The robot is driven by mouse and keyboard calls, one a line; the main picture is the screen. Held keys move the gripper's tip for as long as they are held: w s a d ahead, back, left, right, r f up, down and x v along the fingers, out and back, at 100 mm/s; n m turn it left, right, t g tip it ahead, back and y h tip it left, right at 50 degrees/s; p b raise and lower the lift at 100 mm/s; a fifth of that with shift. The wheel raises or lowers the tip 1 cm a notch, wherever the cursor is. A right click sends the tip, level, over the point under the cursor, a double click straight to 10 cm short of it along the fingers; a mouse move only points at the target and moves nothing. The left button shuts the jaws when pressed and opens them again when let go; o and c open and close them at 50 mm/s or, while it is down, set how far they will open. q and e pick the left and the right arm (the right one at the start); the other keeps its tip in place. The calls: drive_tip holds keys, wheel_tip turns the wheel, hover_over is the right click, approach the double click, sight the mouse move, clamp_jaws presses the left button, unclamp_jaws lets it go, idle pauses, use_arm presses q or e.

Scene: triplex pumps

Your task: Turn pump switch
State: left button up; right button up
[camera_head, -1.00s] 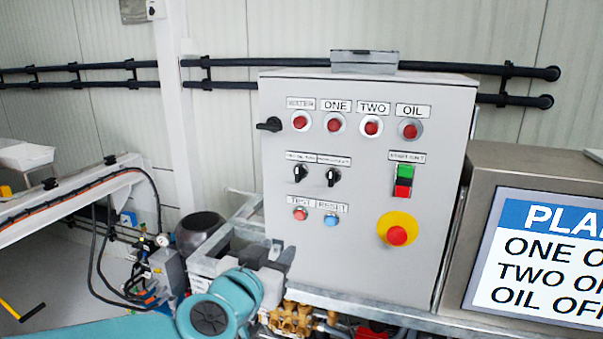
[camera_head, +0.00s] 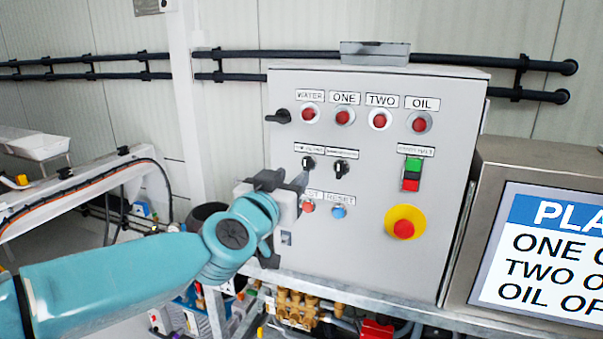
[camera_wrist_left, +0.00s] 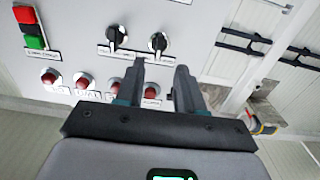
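The grey control cabinet (camera_head: 376,275) carries two small black rotary switches in its middle row, under labels too small to read. The left switch (camera_head: 308,163) and the right switch (camera_head: 341,168) sit side by side. In the left wrist view the panel appears upside down, with the left switch (camera_wrist_left: 158,42) and the right switch (camera_wrist_left: 117,40) beyond the fingertips. My left gripper (camera_head: 300,182) is in front of the panel, just below the left switch. In the left wrist view its fingers (camera_wrist_left: 162,72) are apart and empty. Contact with the panel cannot be told. My right gripper is out of view.
Red lamps (camera_head: 380,120) line the top row. A black side handle (camera_head: 280,116), a blue reset button (camera_head: 339,211), green and red buttons (camera_head: 413,172) and a yellow-ringed emergency stop (camera_head: 404,228) surround the switches. A screen (camera_head: 545,245) stands at right.

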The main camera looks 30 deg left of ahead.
sight(305, 165)
use_arm(q)
drive_tip(key=x, duration=0.6)
clamp_jaws()
